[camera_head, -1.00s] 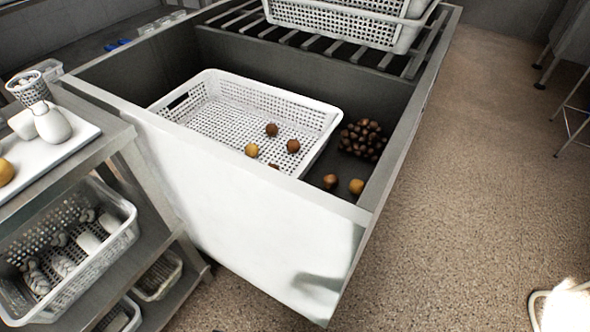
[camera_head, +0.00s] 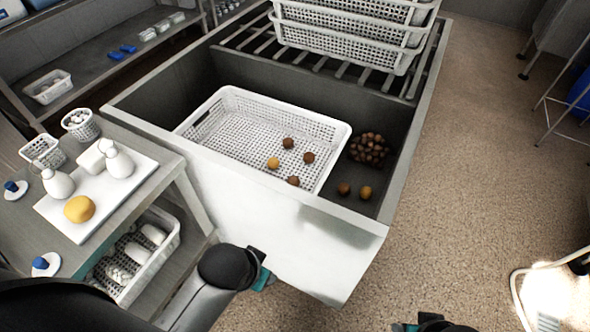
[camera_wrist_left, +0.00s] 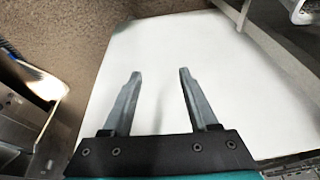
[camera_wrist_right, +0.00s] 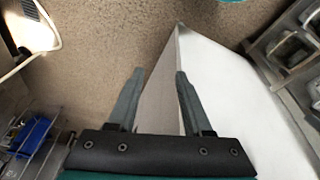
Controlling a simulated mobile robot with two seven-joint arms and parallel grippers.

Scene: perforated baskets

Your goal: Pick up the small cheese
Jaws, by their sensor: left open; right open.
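I cannot tell for certain which item is the small cheese. On a white board (camera_head: 52,211) on the left table lie a round yellow piece (camera_head: 79,209), two white gourd-shaped pieces (camera_head: 118,162) (camera_head: 57,184) and a white blocky piece (camera_head: 94,158). Small round brown and yellow balls lie in and beside the white perforated basket (camera_head: 226,103) in the sink. My left gripper (camera_wrist_left: 160,72) is open and empty over the sink's white front panel. My right gripper (camera_wrist_right: 160,72) is open and empty near the panel's edge, above the floor. In the head view both grippers are mostly hidden.
The grey table (camera_head: 20,235) holds small perforated cups (camera_head: 81,125) and blue-topped items (camera_head: 46,264). A basket (camera_head: 168,238) with white pieces sits on the shelf below. Stacked baskets (camera_head: 350,35) stand on the sink's rack. The floor (camera_head: 480,150) at right is open.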

